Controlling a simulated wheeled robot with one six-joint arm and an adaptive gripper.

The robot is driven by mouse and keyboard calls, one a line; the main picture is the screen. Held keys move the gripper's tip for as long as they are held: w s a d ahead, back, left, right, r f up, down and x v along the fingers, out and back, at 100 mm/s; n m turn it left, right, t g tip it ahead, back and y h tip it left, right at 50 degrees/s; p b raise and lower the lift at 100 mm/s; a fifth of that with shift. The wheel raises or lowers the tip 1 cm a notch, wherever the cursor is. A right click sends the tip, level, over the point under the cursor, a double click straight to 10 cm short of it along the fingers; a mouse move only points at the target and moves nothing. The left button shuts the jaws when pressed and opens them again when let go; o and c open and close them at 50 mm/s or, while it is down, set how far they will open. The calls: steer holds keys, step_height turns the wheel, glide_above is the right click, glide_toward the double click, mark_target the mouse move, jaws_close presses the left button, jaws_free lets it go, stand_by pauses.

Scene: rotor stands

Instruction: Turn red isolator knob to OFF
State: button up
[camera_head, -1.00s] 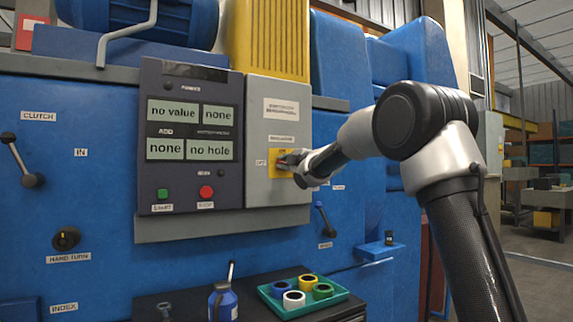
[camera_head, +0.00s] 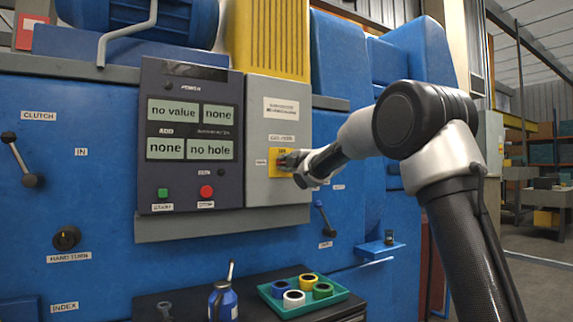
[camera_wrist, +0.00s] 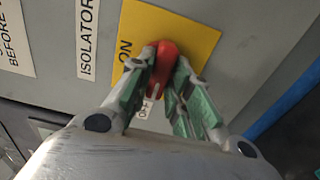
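The red isolator knob (camera_wrist: 164,62) sits on a yellow plate (camera_wrist: 190,35) on the grey panel. My gripper (camera_wrist: 166,68) has its green-padded fingers on both sides of the knob and appears closed on it. In the wrist view, the ON label is left of the knob and the OFF label (camera_wrist: 147,107) is below it, partly covered by a finger. The knob's visible body runs roughly up and down there, its lower part towards OFF; its pointer end is unclear. In the head view, my gripper (camera_head: 290,161) reaches the yellow plate (camera_head: 283,153) from the right and mostly hides the knob.
A control panel (camera_head: 190,135) with display screens and green and red buttons is left of the grey isolator box (camera_head: 275,90). A lever (camera_head: 324,218) stands below right. A green tray (camera_head: 335,303) with coloured rings and a blue bottle (camera_head: 222,300) are on the cart below.

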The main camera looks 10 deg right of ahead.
steer(key=shift+o, duration=1.3)
steer(key=shift+s, duration=0.1)
steer(key=v, duration=1.1)
steer(key=shift+s, duration=0.35)
steer(key=shift+d, duration=0.15)
